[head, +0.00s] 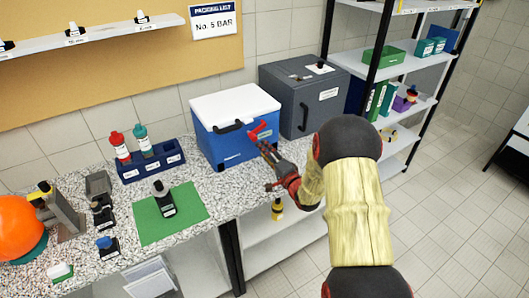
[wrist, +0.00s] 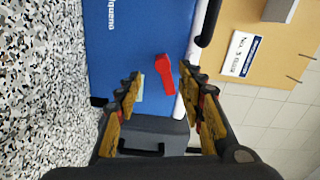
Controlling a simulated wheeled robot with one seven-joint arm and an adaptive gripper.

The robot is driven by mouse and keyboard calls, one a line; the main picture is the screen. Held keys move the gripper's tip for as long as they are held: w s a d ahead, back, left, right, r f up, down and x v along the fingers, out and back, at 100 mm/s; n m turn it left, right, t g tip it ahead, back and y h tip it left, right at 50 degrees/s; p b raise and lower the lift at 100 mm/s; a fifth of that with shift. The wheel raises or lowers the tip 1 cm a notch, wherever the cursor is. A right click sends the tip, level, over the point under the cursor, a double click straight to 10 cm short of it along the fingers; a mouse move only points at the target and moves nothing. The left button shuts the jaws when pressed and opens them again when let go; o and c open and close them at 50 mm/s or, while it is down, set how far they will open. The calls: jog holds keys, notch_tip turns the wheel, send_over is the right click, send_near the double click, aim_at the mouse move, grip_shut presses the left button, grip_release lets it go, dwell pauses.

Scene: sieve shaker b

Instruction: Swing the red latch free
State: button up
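The red latch (head: 257,130) is on the front of a blue cool box (head: 212,148) with a white lid (head: 235,105). In the wrist view the latch (wrist: 164,74) is a red bar against the blue front, reaching to the white lid edge. My gripper (head: 263,146) is just in front of the latch in the head view. In the wrist view my gripper (wrist: 159,73) is open, with one finger on each side of the latch and a gap to both. Whether the fingertips reach the box front, I cannot tell. The lid looks closed.
A grey case (head: 305,95) stands right of the cool box. A blue rack (head: 150,167) with red and green bottles stands left. A green mat (head: 172,222) with a dark bottle (head: 164,198) lies in front. A shelf unit (head: 400,65) stands at the right.

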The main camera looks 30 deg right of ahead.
jog(key=s, duration=1.1)
jog(key=shift+s, duration=0.4)
jog(key=shift+c, duration=0.2)
